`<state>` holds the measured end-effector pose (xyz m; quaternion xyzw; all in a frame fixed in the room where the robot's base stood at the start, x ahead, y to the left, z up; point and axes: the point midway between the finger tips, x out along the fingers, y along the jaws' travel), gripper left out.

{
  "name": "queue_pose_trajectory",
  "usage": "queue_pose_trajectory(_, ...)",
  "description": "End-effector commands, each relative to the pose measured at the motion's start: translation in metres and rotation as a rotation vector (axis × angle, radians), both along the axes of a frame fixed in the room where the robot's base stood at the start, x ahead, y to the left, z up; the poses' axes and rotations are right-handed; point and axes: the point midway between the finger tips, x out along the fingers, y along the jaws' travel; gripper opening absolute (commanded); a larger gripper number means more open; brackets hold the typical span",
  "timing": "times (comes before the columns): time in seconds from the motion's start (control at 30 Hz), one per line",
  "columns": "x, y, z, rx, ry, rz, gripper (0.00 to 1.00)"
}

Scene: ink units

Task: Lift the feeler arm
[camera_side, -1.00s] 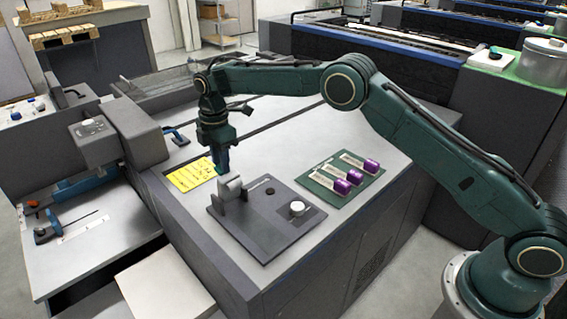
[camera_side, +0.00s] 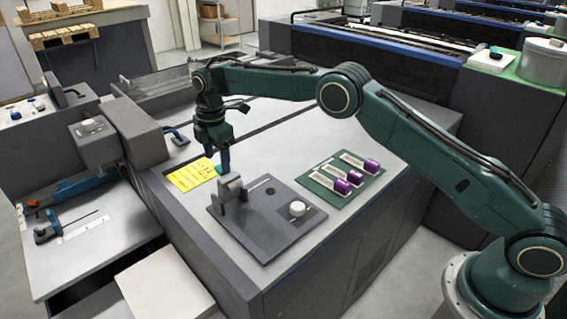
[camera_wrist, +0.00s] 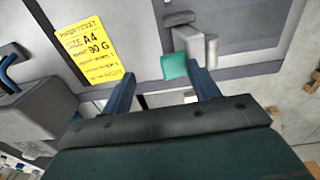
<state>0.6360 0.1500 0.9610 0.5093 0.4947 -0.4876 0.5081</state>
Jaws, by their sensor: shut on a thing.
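The feeler arm appears to be the small grey arm (camera_side: 232,188) on a dark plate (camera_side: 262,240), beside the yellow ticket. Its teal tip (camera_side: 218,168) shows in the side view at my fingertips. In the wrist view the grey arm (camera_wrist: 197,44) and teal tip (camera_wrist: 174,65) lie by the right finger. My gripper (camera_side: 224,168) points down over the arm's end and is shut on it. In the wrist view my gripper (camera_wrist: 165,88) shows two blue fingers with some space between them; the exact contact is hidden.
The yellow ticket (camera_side: 193,175) lies left of the plate. A round light knob (camera_side: 297,209) stands on the plate. A green board (camera_side: 338,178) with several purple-ended pieces lies to the right. The grey cabinet top (camera_side: 305,135) behind is clear.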

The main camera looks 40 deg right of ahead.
Motion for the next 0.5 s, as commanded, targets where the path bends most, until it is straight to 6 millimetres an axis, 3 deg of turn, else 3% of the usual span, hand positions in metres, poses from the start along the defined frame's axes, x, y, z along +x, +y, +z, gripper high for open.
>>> queue_pose_trajectory(0.03, -0.005, -0.004, -0.036, -0.011, 0.037, -0.016, 0.42)
queue_pose_trajectory(0.27, -0.005, -0.003, -0.032, -0.010, 0.035, -0.018, 0.41)
queue_pose_trajectory(0.5, -0.005, -0.003, -0.010, -0.008, 0.029, -0.017, 0.35)
